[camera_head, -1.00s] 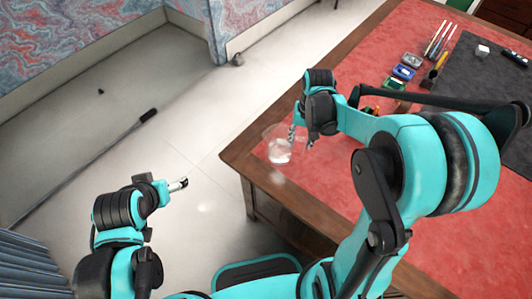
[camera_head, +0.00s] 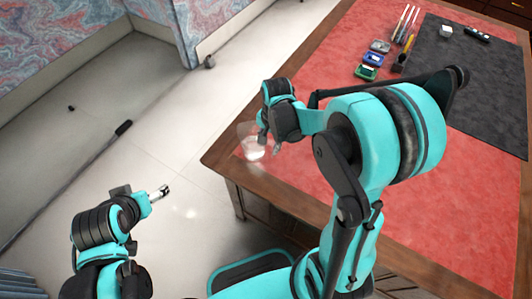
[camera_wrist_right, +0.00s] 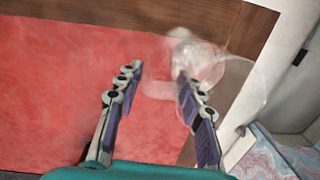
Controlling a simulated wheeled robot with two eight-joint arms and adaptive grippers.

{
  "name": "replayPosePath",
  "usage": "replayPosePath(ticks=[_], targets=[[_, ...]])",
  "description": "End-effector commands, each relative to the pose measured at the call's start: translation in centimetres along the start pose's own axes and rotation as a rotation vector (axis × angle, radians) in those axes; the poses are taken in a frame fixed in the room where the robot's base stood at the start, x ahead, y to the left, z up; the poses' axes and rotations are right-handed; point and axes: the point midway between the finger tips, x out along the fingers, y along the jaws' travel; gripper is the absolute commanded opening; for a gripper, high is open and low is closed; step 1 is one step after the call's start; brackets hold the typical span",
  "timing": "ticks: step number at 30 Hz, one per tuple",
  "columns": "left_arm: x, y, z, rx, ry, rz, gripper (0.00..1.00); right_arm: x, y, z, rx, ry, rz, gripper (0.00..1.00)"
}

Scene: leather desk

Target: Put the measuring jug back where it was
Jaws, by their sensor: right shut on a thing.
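The clear measuring jug (camera_head: 252,150) is at the near left corner of the red desk top (camera_head: 310,172). In the right wrist view the jug (camera_wrist_right: 232,85) shows as a see-through shape at and beyond the right-hand finger. My right gripper (camera_head: 268,142) is at the jug, shut on it with its fingers well apart (camera_wrist_right: 155,95). The head view does not show clearly whether the jug's base touches the desk. My left gripper (camera_head: 162,191) is over the floor, left of the desk and apart from it; its finger gap is too small to judge.
A dark mat (camera_head: 480,85) lies at the right of the desk, with a small white block (camera_head: 445,31) on it. Small blue (camera_head: 373,59) and green (camera_head: 366,72) items and several slim tools (camera_head: 405,22) lie at the back. The desk's wooden edge (camera_head: 222,150) is close to the jug.

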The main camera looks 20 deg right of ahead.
Motion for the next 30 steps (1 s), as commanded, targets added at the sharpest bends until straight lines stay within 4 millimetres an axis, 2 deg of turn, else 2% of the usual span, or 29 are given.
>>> replayPosePath(ticks=[7,14,26,27,28,30], targets=[[0.5,0.0,0.3,0.000,0.000,0.000,0.81,1.4,-0.7,0.6,0.000,0.000,0.000,0.00],[1.6,0.0,1.1,0.000,0.000,0.000,0.81,4.5,-0.4,0.5,0.001,0.001,0.000,0.00],[1.9,0.0,1.3,0.000,0.000,0.000,0.81,5.0,-0.3,0.5,0.001,0.001,0.000,0.00],[1.8,0.0,1.3,0.000,0.000,0.000,0.81,4.9,-0.3,0.5,0.001,0.001,0.000,0.48],[1.8,0.0,1.2,0.000,0.000,0.000,0.81,4.9,-0.3,0.5,0.001,0.001,0.000,0.56],[1.8,0.0,1.2,0.000,0.000,0.000,0.81,4.8,-0.3,0.5,0.001,0.001,0.000,0.59]])
